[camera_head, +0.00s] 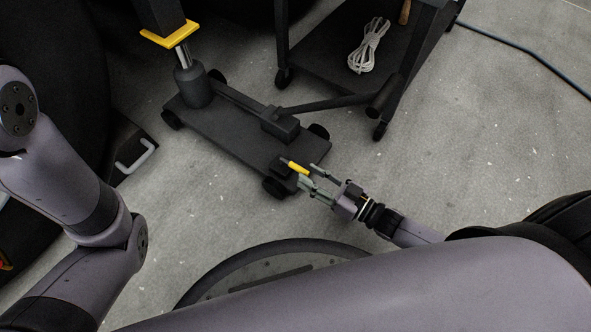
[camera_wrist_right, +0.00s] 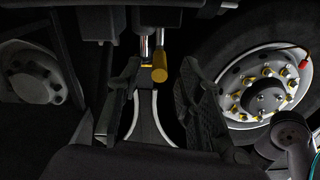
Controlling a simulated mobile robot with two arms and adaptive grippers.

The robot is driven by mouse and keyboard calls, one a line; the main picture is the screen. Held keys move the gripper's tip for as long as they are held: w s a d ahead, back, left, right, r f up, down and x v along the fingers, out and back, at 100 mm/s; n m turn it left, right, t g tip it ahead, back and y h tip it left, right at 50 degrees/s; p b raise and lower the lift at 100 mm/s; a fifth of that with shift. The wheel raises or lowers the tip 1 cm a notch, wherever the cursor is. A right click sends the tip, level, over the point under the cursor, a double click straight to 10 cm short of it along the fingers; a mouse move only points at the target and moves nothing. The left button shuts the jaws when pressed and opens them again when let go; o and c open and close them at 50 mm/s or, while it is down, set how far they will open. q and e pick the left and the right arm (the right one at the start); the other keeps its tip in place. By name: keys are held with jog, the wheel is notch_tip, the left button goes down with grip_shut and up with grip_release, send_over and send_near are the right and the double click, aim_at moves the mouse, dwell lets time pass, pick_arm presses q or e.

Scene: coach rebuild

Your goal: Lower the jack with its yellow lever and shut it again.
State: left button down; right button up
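The jack (camera_head: 235,135) is a dark low trolley on small wheels, with a bare silver rod below a yellow-edged pad (camera_head: 168,36) at its far end. Its short yellow lever (camera_head: 297,167) is at the near right end. My right gripper (camera_head: 306,176) is beside the lever, its two fingers spread. In the right wrist view the yellow lever (camera_wrist_right: 160,70) shows between the finger tips, closer to the right finger; I cannot tell whether they touch. My left arm comes in at the left, but its gripper is out of view.
A dark cart (camera_head: 345,60) with a coiled pale cable (camera_head: 369,46) stands behind the jack. A dark handle bar (camera_head: 330,104) reaches from the jack towards it. A wheel with yellow nuts (camera_wrist_right: 247,98) shows in the right wrist view. Grey floor at the right is clear apart from a dark cable (camera_head: 520,50).

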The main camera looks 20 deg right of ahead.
aim_at(293, 165)
jog(key=b+x, duration=0.1)
jog(key=x, duration=0.3)
jog(key=shift+w+a+f+b, duration=0.15)
jog(key=shift+b, duration=0.2)
jog(key=shift+w+a, duration=0.35)
jog(key=shift+w, duration=0.05)
jog(key=shift+c, duration=0.5)
grip_shut()
